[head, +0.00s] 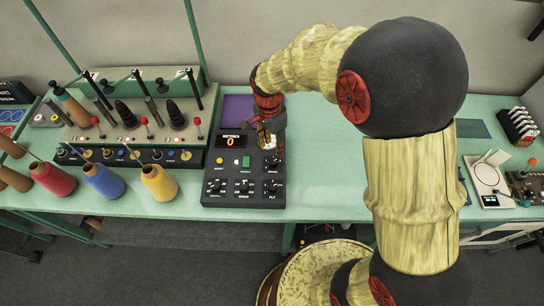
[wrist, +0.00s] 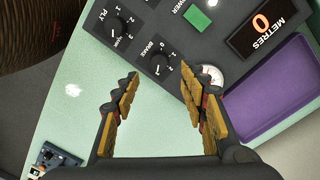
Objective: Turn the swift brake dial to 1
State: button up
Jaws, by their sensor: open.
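The swift brake dial (wrist: 157,66) is a black knob on a dark control panel (head: 215,197), with small numbers around it and a white pointer mark; I cannot clearly read its setting. It also shows in the head view (head: 271,163), just below my gripper. My gripper (wrist: 159,76) is open and empty. Its two fingers stand apart, one to each side of the dial in the wrist view; no contact shows. In the head view my gripper (head: 268,140) hangs over the panel's upper right corner.
The ply dial (wrist: 115,28) sits beside the brake dial. A round gauge (wrist: 209,76), a green power button (wrist: 197,21), a red 0 metres display (wrist: 262,24) and a purple tray (wrist: 270,90) are close. Cones of yarn (head: 159,183) stand left; the green bench (head: 325,165) is clear right.

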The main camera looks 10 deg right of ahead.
aim_at(273, 161)
jog(key=f, duration=0.4)
jog(key=f+b, duration=0.1)
jog(key=f, duration=0.2)
jog(key=shift+s+d+f, duration=0.2)
jog(key=shift+f, duration=0.15)
grip_shut()
dwell(0.3)
